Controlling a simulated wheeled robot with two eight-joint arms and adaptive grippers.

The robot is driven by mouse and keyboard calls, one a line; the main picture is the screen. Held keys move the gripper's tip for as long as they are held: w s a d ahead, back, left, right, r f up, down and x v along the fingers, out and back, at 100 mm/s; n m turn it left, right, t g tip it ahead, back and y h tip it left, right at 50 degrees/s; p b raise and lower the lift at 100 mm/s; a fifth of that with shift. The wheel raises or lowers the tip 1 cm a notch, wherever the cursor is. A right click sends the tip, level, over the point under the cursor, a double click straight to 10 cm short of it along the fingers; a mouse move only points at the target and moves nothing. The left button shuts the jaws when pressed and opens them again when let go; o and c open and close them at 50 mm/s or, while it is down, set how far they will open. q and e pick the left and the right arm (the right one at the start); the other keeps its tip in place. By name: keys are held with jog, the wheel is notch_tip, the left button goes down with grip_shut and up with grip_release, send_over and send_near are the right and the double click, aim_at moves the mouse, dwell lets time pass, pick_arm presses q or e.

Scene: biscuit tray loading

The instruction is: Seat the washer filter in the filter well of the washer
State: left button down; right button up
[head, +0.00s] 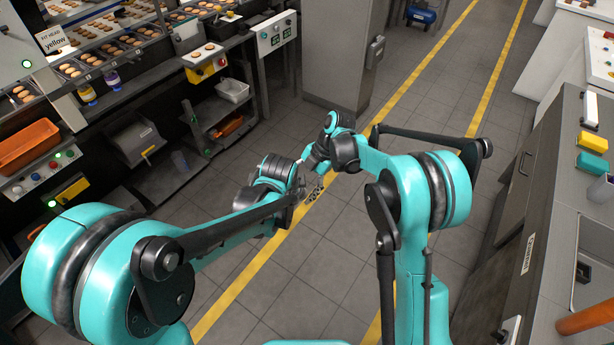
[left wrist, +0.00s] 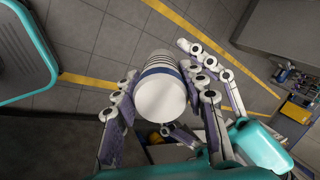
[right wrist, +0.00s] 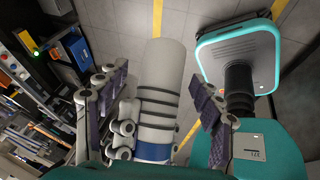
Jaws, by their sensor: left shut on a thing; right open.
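The washer filter is a white cylinder with dark rings and a blue band. In the left wrist view the filter (left wrist: 162,98) is seen nearly end-on, between the fingers of my left gripper (left wrist: 160,112), which is shut on it. In the right wrist view the filter (right wrist: 160,85) stands between the spread fingers of my right gripper (right wrist: 163,105), which is open. Whether the right fingers touch it I cannot tell. In the head view both grippers meet near the middle, my left (head: 303,187) and my right (head: 318,160); the filter is hidden there. I cannot make out the filter well.
A grey cabinet (head: 490,262) with a label stands at the right, under a light worktop. A biscuit line (head: 110,50) with trays and shelves stands at the left. A grey pillar (head: 343,60) is behind. The tiled floor (head: 440,110) with yellow lines is clear between.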

jog(key=shift+x, duration=1)
jog(key=c, duration=1.3)
pick_arm(q)
jog(key=c, duration=0.8)
grip_release()
